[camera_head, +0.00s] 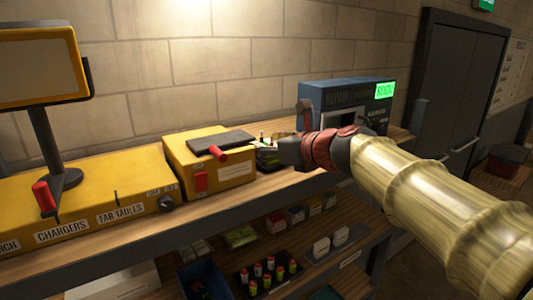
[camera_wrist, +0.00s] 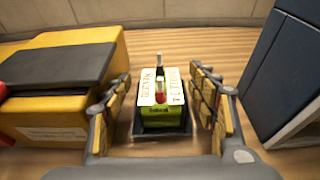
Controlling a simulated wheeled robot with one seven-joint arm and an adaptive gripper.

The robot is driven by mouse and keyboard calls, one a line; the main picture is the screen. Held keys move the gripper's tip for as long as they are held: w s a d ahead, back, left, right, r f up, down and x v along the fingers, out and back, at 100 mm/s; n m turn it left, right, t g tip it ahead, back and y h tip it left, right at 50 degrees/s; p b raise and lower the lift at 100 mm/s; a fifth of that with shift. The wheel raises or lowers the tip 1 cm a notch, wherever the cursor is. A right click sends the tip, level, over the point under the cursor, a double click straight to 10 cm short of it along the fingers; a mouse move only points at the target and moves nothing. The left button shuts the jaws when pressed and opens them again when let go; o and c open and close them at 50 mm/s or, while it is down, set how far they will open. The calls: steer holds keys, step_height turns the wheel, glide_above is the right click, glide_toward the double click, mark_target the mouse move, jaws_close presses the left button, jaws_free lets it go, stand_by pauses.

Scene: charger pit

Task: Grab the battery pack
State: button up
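The battery pack (camera_wrist: 157,115) is a small green box with a pale, lettered top, a red post and a dark post. It sits upright in a dark shallow tray (camera_wrist: 150,134) on the wooden bench. My gripper (camera_wrist: 160,78) is open, with a finger on each side of the pack and a visible gap on both sides. In the head view the pack (camera_head: 267,157) is mostly hidden behind my gripper (camera_head: 283,146), which reaches in from the right.
A yellow box (camera_head: 235,173) with a dark lid and red lever stands close on the left. A blue repair machine (camera_head: 340,92) with a green lit sign stands on the right. The yellow charger console (camera_head: 90,205) is farther left. Lower shelves hold several small items.

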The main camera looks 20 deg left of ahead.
steer(key=shift+w+f, duration=0.1)
steer(key=c, duration=1.3)
jaws_close()
